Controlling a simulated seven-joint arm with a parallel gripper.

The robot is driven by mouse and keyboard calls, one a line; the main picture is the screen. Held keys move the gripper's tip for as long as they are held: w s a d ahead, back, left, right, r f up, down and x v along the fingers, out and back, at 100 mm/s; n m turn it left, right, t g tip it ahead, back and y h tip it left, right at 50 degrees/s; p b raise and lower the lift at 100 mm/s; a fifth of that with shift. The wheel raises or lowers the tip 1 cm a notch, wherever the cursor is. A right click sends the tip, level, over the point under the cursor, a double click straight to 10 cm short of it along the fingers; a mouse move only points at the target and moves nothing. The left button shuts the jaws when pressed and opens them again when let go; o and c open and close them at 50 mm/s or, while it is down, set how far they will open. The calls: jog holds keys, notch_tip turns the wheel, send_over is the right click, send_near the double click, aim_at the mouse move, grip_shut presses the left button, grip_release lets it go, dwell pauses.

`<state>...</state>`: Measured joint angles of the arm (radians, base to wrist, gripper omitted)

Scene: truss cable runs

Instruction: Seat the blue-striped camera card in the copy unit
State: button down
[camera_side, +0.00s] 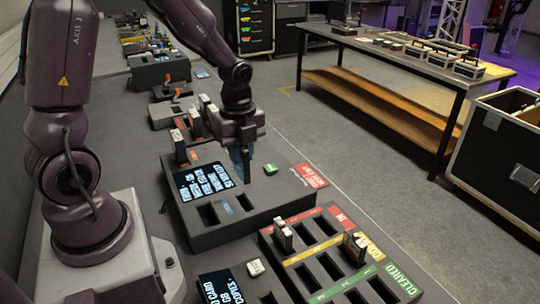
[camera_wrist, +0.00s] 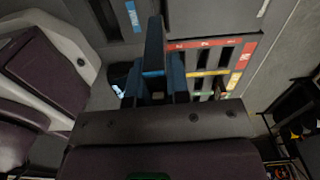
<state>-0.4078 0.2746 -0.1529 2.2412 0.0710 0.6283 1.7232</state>
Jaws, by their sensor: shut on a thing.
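My gripper (camera_side: 241,155) is shut on the blue-striped camera card, a dark upright card (camera_wrist: 155,45) with a blue band that stands between the two fingers in the wrist view. In the side view the card (camera_side: 247,166) is a dark slab hanging under my gripper, above the copy unit. The copy unit (camera_side: 190,223) is a grey box with a lit text screen, a green button and dark slots at its front, with a blue mark between two of them. Its slots and blue mark also show at the wrist view's top left (camera_wrist: 132,16). The card's lower end appears clear of the slots.
A sorting tray (camera_side: 330,240) with red, yellow and green rows holds a few upright cards at the right front. A second screened unit (camera_side: 222,288) with a white button is in front. More units with cards stand behind my gripper. A long table (camera_side: 400,60) stands across the aisle.

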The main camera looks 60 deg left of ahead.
aim_at(242, 176)
jog(key=shift+f+m, duration=0.3)
jog(key=shift+f, duration=2.9)
jog(key=shift+f, duration=1.65)
dwell(0.6)
jog(key=c, duration=0.7)
grip_release()
jog(key=shift+r, duration=3.75)
